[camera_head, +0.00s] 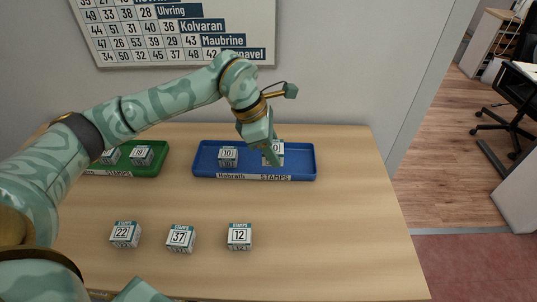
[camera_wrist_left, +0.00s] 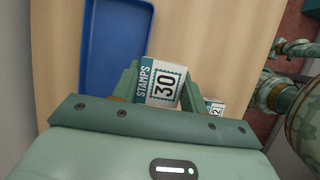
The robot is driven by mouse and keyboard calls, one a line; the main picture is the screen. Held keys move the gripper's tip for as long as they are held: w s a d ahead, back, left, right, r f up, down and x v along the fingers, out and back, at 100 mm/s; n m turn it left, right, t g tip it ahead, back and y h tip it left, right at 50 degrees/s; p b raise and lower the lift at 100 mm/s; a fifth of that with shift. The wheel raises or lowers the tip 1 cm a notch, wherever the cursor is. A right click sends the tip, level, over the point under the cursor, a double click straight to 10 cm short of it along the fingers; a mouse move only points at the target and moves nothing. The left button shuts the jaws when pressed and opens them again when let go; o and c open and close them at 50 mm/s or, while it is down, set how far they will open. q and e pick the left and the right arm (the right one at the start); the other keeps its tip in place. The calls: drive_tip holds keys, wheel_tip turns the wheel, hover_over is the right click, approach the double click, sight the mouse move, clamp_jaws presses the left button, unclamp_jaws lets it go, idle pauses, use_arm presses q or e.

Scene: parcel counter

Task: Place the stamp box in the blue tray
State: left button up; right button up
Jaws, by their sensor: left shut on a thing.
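My left gripper (camera_head: 268,152) is shut on a stamp box marked 30 (camera_wrist_left: 163,82), white with a teal label. In the left wrist view the box stands between the two fingers. In the head view this held box (camera_head: 279,148) is partly hidden behind the gripper, at the right half of the blue tray (camera_head: 304,174). I cannot tell whether it touches the tray floor. The blue tray also shows in the left wrist view (camera_wrist_left: 112,45), left of the held box, its visible part empty. My right gripper is not clearly seen.
A stamp box marked 10 (camera_head: 228,156) stands in the blue tray's left half. A green tray (camera_head: 150,170) with stamp boxes is at left, partly behind my arm. Boxes 22 (camera_head: 125,234), 37 (camera_head: 181,238) and 12 (camera_head: 239,236) stand in front. The counter's right side is clear.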

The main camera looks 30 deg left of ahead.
use_arm(q)
drive_tip(key=w+a+f, duration=0.1)
drive_tip(key=w+f, duration=0.1)
drive_tip(key=w+a+f+b, duration=0.1)
drive_tip(key=w+a+f, duration=0.1)
drive_tip(key=w+a+f+b, duration=0.1)
drive_tip(key=w+f, duration=0.1)
drive_tip(key=f, duration=0.1)
drive_tip(key=shift+w+a, duration=0.2)
drive_tip(key=shift+a, duration=0.2)
drive_tip(key=shift+w+a+f, duration=0.3)
drive_tip(key=shift+f, duration=0.15)
wheel_tip(320, 180, down, 3)
drive_tip(key=shift+b, duration=0.6)
drive_tip(key=shift+r, duration=0.1)
use_arm(e)
drive_tip(key=f, duration=0.1)
drive_tip(key=s+f, duration=0.1)
drive_tip(key=f, duration=0.1)
drive_tip(key=shift+s+a+f, duration=0.2)
drive_tip(key=shift+a, duration=0.2)
drive_tip(key=shift+d, duration=0.1)
use_arm(q)
drive_tip(key=o, duration=1.1)
use_arm(e)
drive_tip(key=shift+d, duration=0.2)
